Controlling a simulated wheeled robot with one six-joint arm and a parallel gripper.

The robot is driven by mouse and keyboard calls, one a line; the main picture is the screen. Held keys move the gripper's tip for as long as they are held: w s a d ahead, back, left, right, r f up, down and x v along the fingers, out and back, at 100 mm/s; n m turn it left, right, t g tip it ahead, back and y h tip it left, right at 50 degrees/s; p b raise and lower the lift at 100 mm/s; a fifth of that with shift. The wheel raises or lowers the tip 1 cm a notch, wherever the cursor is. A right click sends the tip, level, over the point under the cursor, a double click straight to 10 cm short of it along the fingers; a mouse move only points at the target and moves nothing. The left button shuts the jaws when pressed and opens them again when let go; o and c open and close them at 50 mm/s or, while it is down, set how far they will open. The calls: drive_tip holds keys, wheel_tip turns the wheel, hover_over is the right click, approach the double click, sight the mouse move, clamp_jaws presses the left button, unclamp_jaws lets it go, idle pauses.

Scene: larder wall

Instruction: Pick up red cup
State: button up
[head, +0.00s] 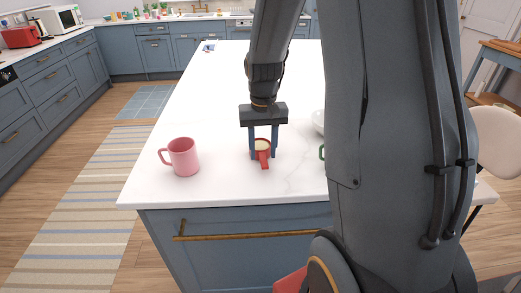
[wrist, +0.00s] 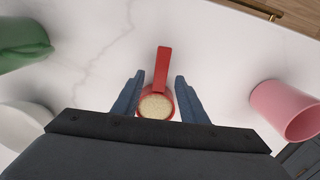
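The red cup (head: 264,152) stands upright on the white island top, with its handle towards the front edge. In the wrist view the red cup (wrist: 163,72) shows a pale, grainy content inside. My gripper (head: 264,157) points down over it, one finger on each side. In the wrist view my gripper (wrist: 155,88) is open, and small gaps show between the fingers and the cup's handle side. The lower part of the cup's body is hidden behind the gripper's palm.
A pink mug (head: 184,157) stands to the left on the island top (head: 200,100). In the wrist view a green item (wrist: 22,42) and a white round item (wrist: 22,128) lie to the left. The island's front edge is close, with a drawer handle below.

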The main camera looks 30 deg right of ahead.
drive_tip(key=shift+f, duration=0.75)
clamp_jaws()
drive_tip(key=shift+r, duration=0.1)
